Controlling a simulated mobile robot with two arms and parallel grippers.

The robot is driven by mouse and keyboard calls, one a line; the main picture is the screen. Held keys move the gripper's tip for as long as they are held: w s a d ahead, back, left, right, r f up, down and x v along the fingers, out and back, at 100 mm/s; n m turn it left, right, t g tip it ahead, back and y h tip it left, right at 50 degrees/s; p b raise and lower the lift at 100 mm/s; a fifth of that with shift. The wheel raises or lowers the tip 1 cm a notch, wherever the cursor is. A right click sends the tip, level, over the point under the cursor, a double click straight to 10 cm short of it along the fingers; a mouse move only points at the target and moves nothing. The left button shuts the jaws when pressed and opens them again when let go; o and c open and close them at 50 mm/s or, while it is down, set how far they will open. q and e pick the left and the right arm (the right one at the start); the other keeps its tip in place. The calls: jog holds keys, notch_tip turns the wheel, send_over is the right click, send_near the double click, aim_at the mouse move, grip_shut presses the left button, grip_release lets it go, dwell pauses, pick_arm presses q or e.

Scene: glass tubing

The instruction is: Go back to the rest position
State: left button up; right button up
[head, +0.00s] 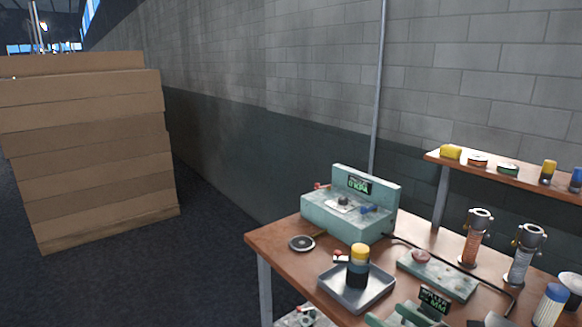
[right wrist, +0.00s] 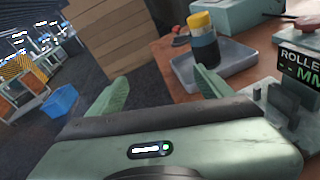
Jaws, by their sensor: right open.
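My right gripper (head: 394,316) shows at the bottom edge of the head view, just in front of the tray. In the right wrist view its two green fingers (right wrist: 162,90) stand wide apart with nothing between them. The grey tray (head: 378,290) lies on the workbench (head: 275,240). A yellow-capped dark bottle (head: 357,268) stands upright in the tray, apart from the fingers. The bottle also shows in the right wrist view (right wrist: 205,50), beyond the right-hand finger. My left gripper is not in view.
A green device with a display (head: 350,215) stands at the bench's back. A small roller display (head: 434,300) is close beside my right gripper. Two metal-topped cylinders (head: 475,238) stand at the right. Stacked boards (head: 90,150) stand left; the floor between is clear.

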jog(key=s+d+r+m+t+h, duration=0.1)
jog(key=s+r+m+t+h, duration=0.25)
jog(key=r+m+t, duration=0.6)
jog(key=s+d+f+m+g+h, duration=0.3)
jog(key=d+f+m+g+h, duration=0.15)
jog(key=m, duration=0.55)
jog(key=s+d+f+m+g+h, duration=0.3)
jog(key=d+f+m+h, duration=0.15)
jog(key=m, duration=0.55)
jog(key=s+a+f+m+g, duration=0.4)
jog(key=s+f+m+g, duration=0.25)
jog(key=s+f, duration=0.4)
jog(key=s+a+f+m+g+y, duration=0.1)
jog(key=s+a+f+g+y, duration=0.1)
jog(key=s+a+f+g, duration=0.3)
jog(key=s+a+g+y, duration=0.1)
jog(key=s+a+y, duration=0.2)
jog(key=s, duration=0.4)
notch_tip(320, 180, down, 25)
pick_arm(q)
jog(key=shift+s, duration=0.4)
pick_arm(e)
jog(key=s+d+f+g, duration=0.2)
jog(key=s+d+f, duration=0.1)
jog(key=s+f, duration=1.4)
jog(key=shift+f+h, duration=0.2)
jog(key=shift+h, duration=0.15)
